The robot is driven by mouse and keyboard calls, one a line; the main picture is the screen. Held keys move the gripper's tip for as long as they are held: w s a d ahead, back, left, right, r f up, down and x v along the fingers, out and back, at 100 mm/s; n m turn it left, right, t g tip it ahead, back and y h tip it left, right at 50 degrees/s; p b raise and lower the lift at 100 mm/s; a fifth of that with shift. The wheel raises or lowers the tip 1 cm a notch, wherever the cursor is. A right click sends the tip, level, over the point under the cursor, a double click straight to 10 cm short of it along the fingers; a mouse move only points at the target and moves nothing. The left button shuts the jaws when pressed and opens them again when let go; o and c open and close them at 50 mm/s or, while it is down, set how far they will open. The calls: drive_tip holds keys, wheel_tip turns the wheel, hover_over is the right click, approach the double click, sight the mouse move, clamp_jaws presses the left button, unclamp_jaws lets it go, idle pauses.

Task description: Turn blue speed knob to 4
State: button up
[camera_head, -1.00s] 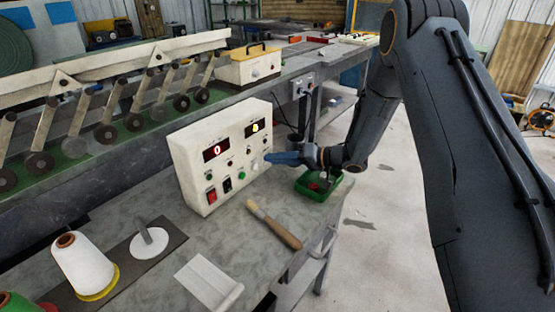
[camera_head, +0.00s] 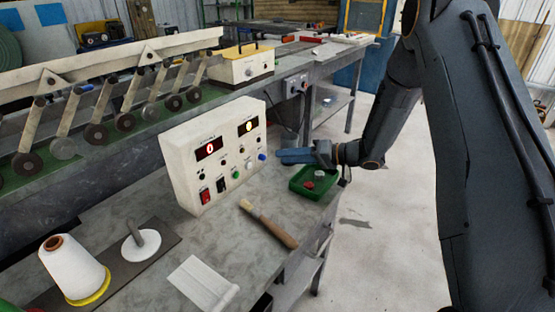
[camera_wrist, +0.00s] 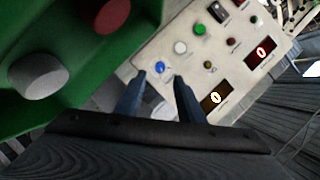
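The blue knob (camera_head: 262,157) sits at the lower right of the white control box's front panel (camera_head: 181,158). In the wrist view the blue knob (camera_wrist: 160,67) shows just beyond and between my fingertips, with a light mark on its face. My gripper (camera_head: 281,156) is to the right of the panel in the head view, apart from the knob. In the wrist view my gripper (camera_wrist: 160,78) has its two fingers spread, with nothing between them. The red display (camera_head: 209,148) reads 0.
A white knob (camera_wrist: 180,47) and several buttons and switches are close to the blue knob. A green tray (camera_head: 313,194) with a red and a grey piece stands below my gripper. A wooden-handled brush (camera_head: 270,224) lies in front of the box. A thread cone (camera_head: 74,270) stands at left.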

sight(264, 158)
drive_tip(key=shift+v, duration=0.95)
drive_tip(key=shift+a, duration=0.15)
drive_tip(key=s+a+r+n+t+h+b, duration=0.1)
drive_tip(key=s+a+n+t+h, duration=0.3)
drive_tip(key=n, duration=0.5)
drive_tip(key=shift+h, duration=0.3)
drive_tip(key=x, duration=0.4)
drive_tip(key=w+p+x, duration=0.1)
drive_tip(key=x, duration=0.2)
drive_tip(key=shift+d, duration=0.3)
clamp_jaws()
